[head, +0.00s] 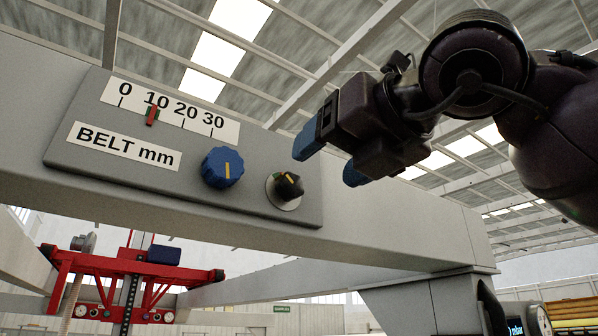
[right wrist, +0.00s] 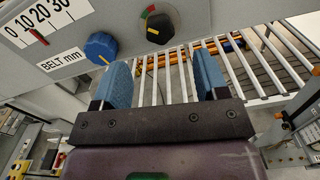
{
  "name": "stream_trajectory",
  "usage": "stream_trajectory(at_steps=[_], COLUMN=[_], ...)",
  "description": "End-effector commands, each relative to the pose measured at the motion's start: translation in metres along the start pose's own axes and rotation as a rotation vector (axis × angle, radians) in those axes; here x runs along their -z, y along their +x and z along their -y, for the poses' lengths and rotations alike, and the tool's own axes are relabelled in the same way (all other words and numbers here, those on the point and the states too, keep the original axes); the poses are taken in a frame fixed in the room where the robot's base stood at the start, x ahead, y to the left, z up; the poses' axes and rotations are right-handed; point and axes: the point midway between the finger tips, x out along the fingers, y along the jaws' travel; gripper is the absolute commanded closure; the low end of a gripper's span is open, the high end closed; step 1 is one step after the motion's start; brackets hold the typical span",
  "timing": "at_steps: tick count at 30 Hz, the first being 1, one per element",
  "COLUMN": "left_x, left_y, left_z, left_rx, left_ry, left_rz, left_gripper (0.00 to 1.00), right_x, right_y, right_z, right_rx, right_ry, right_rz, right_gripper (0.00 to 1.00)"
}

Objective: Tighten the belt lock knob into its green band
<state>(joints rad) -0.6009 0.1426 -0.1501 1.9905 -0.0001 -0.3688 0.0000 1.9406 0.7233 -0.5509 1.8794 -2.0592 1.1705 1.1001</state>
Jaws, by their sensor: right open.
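The belt lock knob (head: 289,187) is a small black knob on a pale round disc, at the right end of the grey panel; it also shows in the right wrist view (right wrist: 161,27). A small green and red band shows at the disc's upper left; I cannot tell exactly where the knob's mark points against it. My right gripper (head: 331,158) has two blue fingers, spread apart and empty, right of and above the knob in the head view. In the right wrist view the knob lies beyond the gap between the fingertips (right wrist: 160,62), apart from them. My left gripper is out of view.
A blue knob (head: 222,167) with a yellow line sits left of the lock knob. A BELT mm label (head: 123,146) and a scale (head: 171,112), its red pointer near 10, are on the same panel (head: 250,205). A roller conveyor (right wrist: 245,70) lies below and behind.

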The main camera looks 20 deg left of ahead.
Motion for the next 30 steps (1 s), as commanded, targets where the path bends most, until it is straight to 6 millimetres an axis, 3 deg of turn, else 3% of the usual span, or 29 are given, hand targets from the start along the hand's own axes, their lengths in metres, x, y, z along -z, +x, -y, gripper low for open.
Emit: stream_trajectory(at_steps=[6, 12, 25, 26, 30], left_x=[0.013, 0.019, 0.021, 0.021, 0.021], left_y=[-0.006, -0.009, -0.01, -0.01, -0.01], left_z=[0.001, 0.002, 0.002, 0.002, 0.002], left_rx=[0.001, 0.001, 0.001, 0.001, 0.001], left_ry=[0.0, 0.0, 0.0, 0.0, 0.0], left_rz=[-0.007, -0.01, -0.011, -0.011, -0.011], left_gripper=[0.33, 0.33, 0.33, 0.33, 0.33], right_x=[-0.002, -0.001, 0.0, 0.0, 0.0], right_y=[0.038, 0.061, 0.07, 0.07, 0.07], right_z=[-0.001, -0.001, 0.0, 0.0, 0.0], right_rx=[0.0, 0.0, 0.0, 0.0, 0.0], right_ry=[-0.001, -0.001, -0.001, -0.001, -0.001], right_rz=[-0.001, -0.001, 0.001, 0.001, 0.001], right_gripper=[0.33, 0.33, 0.33, 0.34, 0.56])
